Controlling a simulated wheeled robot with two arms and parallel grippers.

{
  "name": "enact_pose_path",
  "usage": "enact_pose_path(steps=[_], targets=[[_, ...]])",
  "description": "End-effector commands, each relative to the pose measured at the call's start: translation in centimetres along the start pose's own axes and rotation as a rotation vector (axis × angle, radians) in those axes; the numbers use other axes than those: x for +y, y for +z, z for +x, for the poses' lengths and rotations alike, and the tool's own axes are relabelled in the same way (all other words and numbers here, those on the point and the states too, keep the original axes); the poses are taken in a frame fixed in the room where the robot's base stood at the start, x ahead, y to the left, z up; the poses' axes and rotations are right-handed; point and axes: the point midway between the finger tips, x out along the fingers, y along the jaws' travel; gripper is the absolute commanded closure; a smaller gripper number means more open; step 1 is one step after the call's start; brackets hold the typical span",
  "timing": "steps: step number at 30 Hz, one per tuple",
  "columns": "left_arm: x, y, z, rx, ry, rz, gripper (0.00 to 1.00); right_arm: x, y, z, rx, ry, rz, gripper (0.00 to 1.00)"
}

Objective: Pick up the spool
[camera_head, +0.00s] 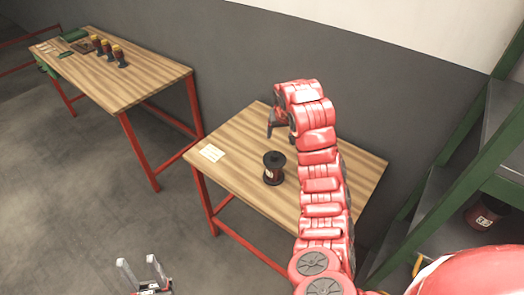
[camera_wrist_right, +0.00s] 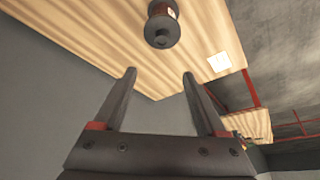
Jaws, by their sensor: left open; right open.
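A black spool (camera_head: 273,168) with a dark reddish winding and a white label stands upright on the small wooden table (camera_head: 234,180). It also shows at the top of the right wrist view (camera_wrist_right: 162,24), beyond the fingertips. My right gripper (camera_head: 270,130) hangs over the back part of the table, apart from the spool; its fingers (camera_wrist_right: 160,75) are spread with nothing between them. My left gripper (camera_head: 140,264) is low at the left, over the floor in front of the table, with its fingers apart and empty.
A white paper label (camera_head: 212,153) lies on the small table left of the spool. A green shelf rack (camera_head: 440,165) stands at the right with a dark spool (camera_head: 484,213). A grey wall is behind.

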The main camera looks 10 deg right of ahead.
Motion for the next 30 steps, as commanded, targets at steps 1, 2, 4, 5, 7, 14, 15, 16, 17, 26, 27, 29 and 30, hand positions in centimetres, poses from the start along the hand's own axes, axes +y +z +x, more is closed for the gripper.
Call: enact_pose_path(steps=[1,2,4,5,7,14,15,16,17,26,27,29,30], targets=[[0.0,0.0,0.1,0.000,0.000,0.000,0.50,0.1,0.2,-0.6,-0.018,0.000,0.005,0.26],[0.0,0.0,0.0,-0.001,0.000,0.000,0.50,0.1,0.4,-0.7,-0.028,0.000,0.006,0.26],[0.0,0.0,-0.2,-0.001,0.000,0.000,0.50,0.2,0.8,-0.5,-0.044,0.000,0.008,0.26],[0.0,0.0,-0.3,-0.001,0.000,0.000,0.50,0.2,0.8,-0.2,-0.046,-0.001,0.008,0.26],[0.0,0.1,-0.6,-0.001,0.000,0.000,0.50,0.2,0.9,0.5,-0.046,0.000,0.008,0.26],[0.1,0.4,-2.4,-0.001,0.000,0.000,0.50,0.2,1.1,3.5,-0.044,-0.002,0.009,0.26],[0.1,0.4,-2.7,-0.001,0.000,0.000,0.50,0.2,1.1,3.9,-0.043,-0.002,0.009,0.26],[0.1,0.5,-2.9,0.000,0.000,0.000,0.50,0.2,1.1,4.3,-0.043,-0.003,0.008,0.26],[0.2,0.5,-3.2,0.000,0.000,0.000,0.50,0.2,1.1,4.6,-0.042,-0.001,0.008,0.26],[0.4,1.3,-7.7,0.000,0.000,0.000,0.50,0.1,1.4,9.5,-0.043,-0.002,0.008,0.26],[0.4,1.3,-7.6,-0.001,0.000,0.000,0.50,0.1,1.4,9.9,-0.045,0.000,0.007,0.26],[0.3,1.0,-6.3,0.000,0.000,0.000,0.50,0.1,1.1,10.1,-0.044,0.001,0.006,0.26],[0.3,1.0,-6.2,0.000,0.000,0.000,0.50,0.1,1.1,10.5,-0.043,0.001,0.007,0.26]])
